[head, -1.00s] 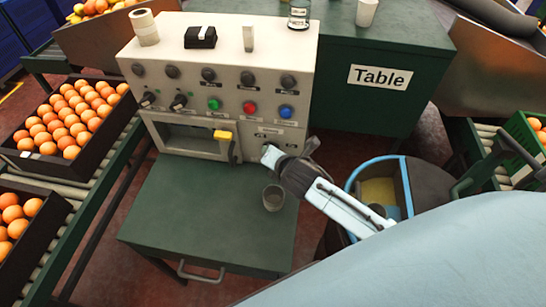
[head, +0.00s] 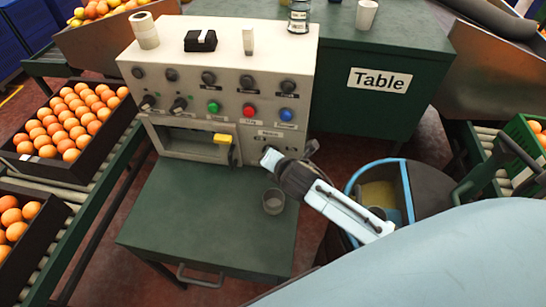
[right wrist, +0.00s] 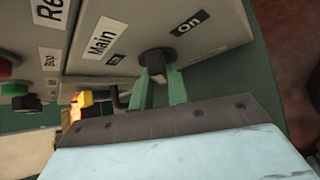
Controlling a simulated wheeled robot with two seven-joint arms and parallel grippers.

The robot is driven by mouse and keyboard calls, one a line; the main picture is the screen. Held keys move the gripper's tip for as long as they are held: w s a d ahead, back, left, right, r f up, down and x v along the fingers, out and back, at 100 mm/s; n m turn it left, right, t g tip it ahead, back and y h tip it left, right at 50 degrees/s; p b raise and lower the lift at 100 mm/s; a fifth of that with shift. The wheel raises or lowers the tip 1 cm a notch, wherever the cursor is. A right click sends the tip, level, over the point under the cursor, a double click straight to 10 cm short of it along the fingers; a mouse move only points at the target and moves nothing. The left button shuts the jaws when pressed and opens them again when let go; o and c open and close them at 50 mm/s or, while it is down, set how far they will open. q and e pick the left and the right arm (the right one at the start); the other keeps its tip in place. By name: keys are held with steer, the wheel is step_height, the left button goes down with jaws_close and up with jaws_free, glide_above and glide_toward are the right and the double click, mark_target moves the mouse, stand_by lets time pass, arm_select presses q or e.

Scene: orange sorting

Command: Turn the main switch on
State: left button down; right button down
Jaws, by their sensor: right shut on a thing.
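The main switch (right wrist: 158,60) is a dark rotary knob on the lower right of the control panel (head: 180,78), between a label reading "Main" and one reading "On" in the right wrist view. My right gripper (right wrist: 160,75) has its two green fingers on either side of the knob, shut on it. In the head view the right gripper (head: 268,155) reaches the panel's lower right corner and hides the knob. The knob's exact pointing is hard to tell. My left gripper is not in view.
The panel also carries black knobs and green, red and blue buttons (head: 249,110). A yellow-handled lever (head: 222,139) is left of the gripper. A grey cup (head: 273,201) stands on the green cabinet top (head: 190,220) below. A blue-rimmed bin (head: 352,183) stands at right.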

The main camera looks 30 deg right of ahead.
steer(key=shift+s+f, duration=0.1)
steer(key=m+t+y+b, duration=0.2)
steer(key=f+m+t+b, duration=0.1)
steer(key=shift+s+d+t+y+b, duration=0.15)
steer(key=shift+d+t+y+b, duration=0.15)
steer(key=shift+t+y+b, duration=0.1)
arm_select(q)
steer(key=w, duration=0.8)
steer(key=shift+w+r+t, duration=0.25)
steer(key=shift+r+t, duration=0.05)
arm_select(e)
steer(key=c, duration=1.4)
jaws_free()
steer(key=shift+o, duration=0.2)
